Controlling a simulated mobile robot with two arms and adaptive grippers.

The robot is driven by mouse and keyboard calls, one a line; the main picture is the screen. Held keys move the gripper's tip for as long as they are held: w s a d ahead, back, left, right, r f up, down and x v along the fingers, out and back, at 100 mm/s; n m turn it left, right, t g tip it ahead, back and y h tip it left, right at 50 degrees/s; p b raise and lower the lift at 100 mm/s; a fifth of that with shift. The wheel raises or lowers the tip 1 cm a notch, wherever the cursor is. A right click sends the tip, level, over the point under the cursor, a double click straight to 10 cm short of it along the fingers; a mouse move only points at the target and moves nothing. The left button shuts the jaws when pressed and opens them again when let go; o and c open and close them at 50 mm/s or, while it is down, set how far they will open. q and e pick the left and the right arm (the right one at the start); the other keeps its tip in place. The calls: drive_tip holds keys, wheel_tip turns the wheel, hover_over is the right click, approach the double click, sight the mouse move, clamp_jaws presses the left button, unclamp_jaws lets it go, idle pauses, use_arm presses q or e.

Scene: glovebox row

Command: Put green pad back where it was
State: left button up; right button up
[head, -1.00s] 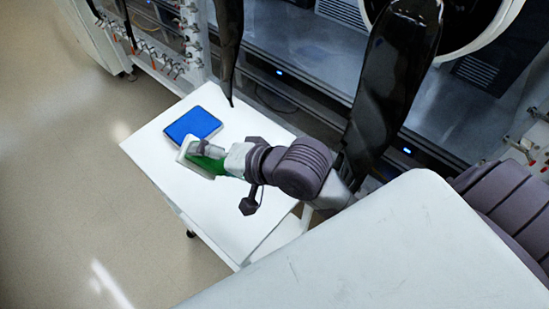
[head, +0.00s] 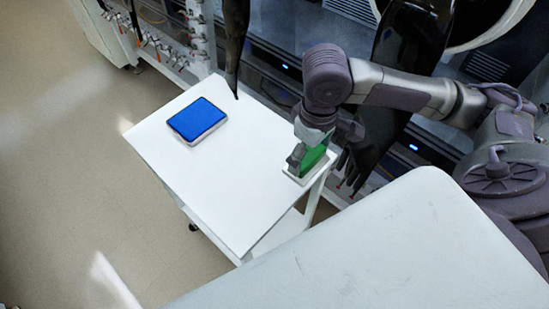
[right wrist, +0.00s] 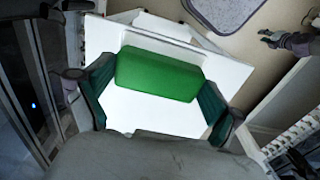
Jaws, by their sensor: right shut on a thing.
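The green pad (head: 314,158) is between the fingers of my right gripper (head: 306,152), which is shut on it. The gripper points down over the right corner of the white cart top. A pale base shows under the pad; I cannot tell whether it touches the cart top. In the right wrist view the green pad (right wrist: 158,75) spans the space between the two dark fingers. My left gripper (right wrist: 284,40) appears small at the upper right of that view; its jaws are too small to tell. It is outside the head view.
A blue pad (head: 198,119) with a white edge lies at the left of the white cart top (head: 225,185). The middle of the top is clear. Black gloves (head: 236,45) hang from the glovebox row behind, one close to the cart's back edge. Floor (head: 70,190) is open at left.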

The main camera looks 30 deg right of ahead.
drive_tip(key=shift+d+r, duration=0.1)
drive_tip(key=shift+d, duration=0.3)
drive_tip(key=shift+w+f, duration=0.2)
drive_tip(key=shift+w, duration=0.15)
drive_tip(key=w+a+f, duration=0.1)
drive_tip(key=w+f, duration=0.1)
drive_tip(key=w, duration=0.1)
drive_tip(key=w+a+f, duration=0.1)
drive_tip(key=w+f, duration=0.1)
drive_tip(key=w, duration=0.2)
drive_tip(key=w+a+f+p, duration=0.1)
drive_tip(key=w+f, duration=0.1)
drive_tip(key=w, duration=0.1)
drive_tip(key=shift+w+f, duration=0.15)
drive_tip(key=shift+f+p, duration=0.45)
drive_tip(key=shift+f, duration=1.65)
drive_tip(key=o, duration=0.8)
drive_tip(key=shift+r, duration=0.1)
wheel_tip(320, 180, up, 12)
drive_tip(key=b, duration=0.1)
